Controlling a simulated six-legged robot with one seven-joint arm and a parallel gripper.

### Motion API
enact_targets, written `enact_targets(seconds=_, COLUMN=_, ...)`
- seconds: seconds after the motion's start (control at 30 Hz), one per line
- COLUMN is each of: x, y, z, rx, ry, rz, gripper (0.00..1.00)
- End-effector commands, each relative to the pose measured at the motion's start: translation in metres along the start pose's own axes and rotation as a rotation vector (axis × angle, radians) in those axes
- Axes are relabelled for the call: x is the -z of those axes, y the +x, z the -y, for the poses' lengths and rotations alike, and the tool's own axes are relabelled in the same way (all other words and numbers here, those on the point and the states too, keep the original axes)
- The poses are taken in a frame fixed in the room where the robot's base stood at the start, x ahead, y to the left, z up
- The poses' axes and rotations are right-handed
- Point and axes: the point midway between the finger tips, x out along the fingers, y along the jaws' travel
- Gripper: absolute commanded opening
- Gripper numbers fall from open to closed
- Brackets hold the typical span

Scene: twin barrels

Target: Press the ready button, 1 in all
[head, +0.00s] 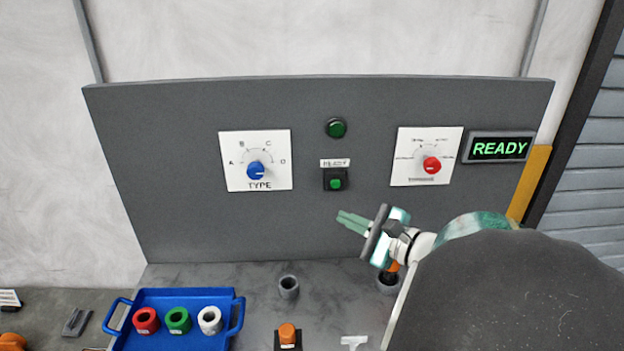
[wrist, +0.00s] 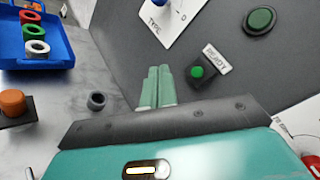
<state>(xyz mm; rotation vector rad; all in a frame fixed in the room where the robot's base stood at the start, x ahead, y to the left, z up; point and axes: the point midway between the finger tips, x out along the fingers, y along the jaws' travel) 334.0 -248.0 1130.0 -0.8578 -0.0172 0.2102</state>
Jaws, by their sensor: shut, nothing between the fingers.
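The ready button (head: 336,183) is a small green button on a black square base, under a white READY label (head: 335,163) on the grey panel (head: 180,200). It also shows in the wrist view (wrist: 197,72), right of my fingertips. My gripper (head: 340,219) is shut and empty, below the button in the head view and apart from it. Its two green fingers lie together in the wrist view (wrist: 158,72). A round dark green lamp (head: 336,128) is above the label. A display (head: 500,148) at the panel's right shows READY in lit green letters.
A blue TYPE knob (head: 256,171) is left of the button, and a red knob (head: 431,165) is right. On the bench below are a blue tray (head: 238,312) with red, green and white rings, a grey cup (head: 288,287) and an orange-topped part (head: 287,334).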

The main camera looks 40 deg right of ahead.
Motion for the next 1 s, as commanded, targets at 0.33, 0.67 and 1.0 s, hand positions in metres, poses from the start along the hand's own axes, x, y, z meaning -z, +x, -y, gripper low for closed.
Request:
enact_targets(seconds=0.33, x=0.017, y=0.025, z=0.016, rx=-0.004, ry=0.0, rz=0.001, gripper=0.0)
enact_targets(seconds=0.67, x=0.038, y=0.057, z=0.038, rx=-0.005, ry=0.0, rz=0.004, gripper=0.0)
enact_targets(seconds=1.0, x=0.044, y=0.066, z=0.044, rx=-0.004, ry=0.0, rz=0.004, gripper=0.0)
